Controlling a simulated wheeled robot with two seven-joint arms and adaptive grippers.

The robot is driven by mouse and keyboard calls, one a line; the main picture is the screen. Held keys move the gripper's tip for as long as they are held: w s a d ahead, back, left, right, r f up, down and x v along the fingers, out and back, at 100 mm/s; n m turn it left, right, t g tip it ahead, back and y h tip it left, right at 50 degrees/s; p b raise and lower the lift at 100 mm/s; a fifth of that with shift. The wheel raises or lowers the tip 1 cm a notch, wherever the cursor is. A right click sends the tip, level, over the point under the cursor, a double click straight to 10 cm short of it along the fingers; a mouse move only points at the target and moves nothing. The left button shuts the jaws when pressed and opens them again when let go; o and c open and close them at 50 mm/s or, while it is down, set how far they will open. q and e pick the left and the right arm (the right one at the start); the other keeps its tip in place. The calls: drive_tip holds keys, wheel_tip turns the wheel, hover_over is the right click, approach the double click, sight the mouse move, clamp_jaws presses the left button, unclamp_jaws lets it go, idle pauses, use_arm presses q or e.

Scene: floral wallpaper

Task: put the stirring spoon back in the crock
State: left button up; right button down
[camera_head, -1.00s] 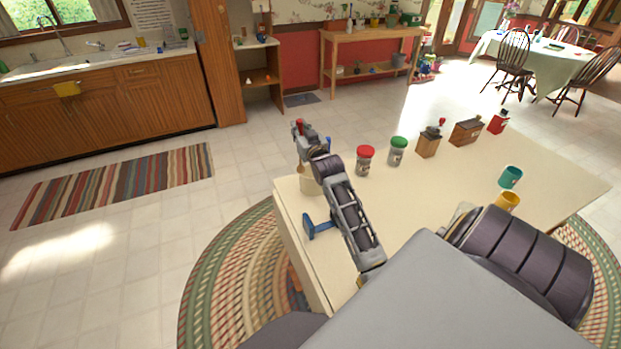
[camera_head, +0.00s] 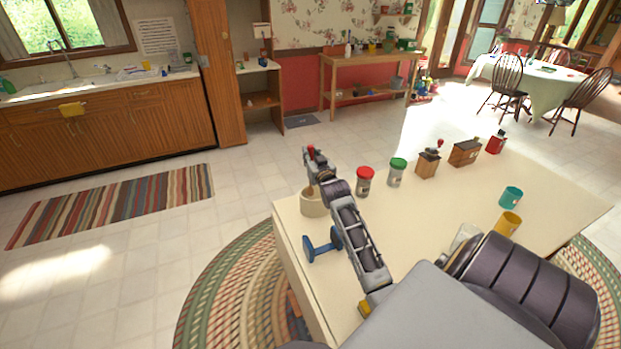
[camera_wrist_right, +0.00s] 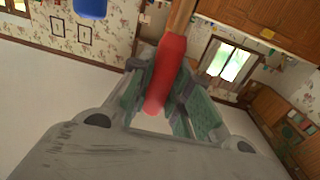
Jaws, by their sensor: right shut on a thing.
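The crock (camera_head: 313,205) is a cream round pot at the table's left end in the head view. My right gripper (camera_head: 314,163) is at the crock's far side, above its rim. It is shut on the stirring spoon; the spoon's red handle end (camera_head: 311,149) shows at the fingertips. In the right wrist view the red handle (camera_wrist_right: 166,75) lies between the fingers, and a wooden shaft runs on to the top edge. The spoon's lower end is hidden, and I cannot tell whether it is inside the crock. My left gripper is not in view.
A red-lidded jar (camera_head: 364,182) and a green-lidded jar (camera_head: 397,172) stand right of the gripper. Wooden boxes, a red tin (camera_head: 496,144), a teal mug (camera_head: 511,196) and a yellow mug (camera_head: 508,223) stand farther right.

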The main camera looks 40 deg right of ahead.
sight(311, 188)
drive_tip(key=shift+f, duration=1.85)
drive_tip(key=shift+f, duration=2.05)
drive_tip(key=c, duration=1.3)
unclamp_jaws()
drive_tip(key=shift+c, duration=0.2)
drive_tip(key=shift+s, duration=0.1)
drive_tip(key=v, duration=1.1)
drive_tip(key=shift+s+a, duration=0.15)
drive_tip(key=shift+s, duration=0.2)
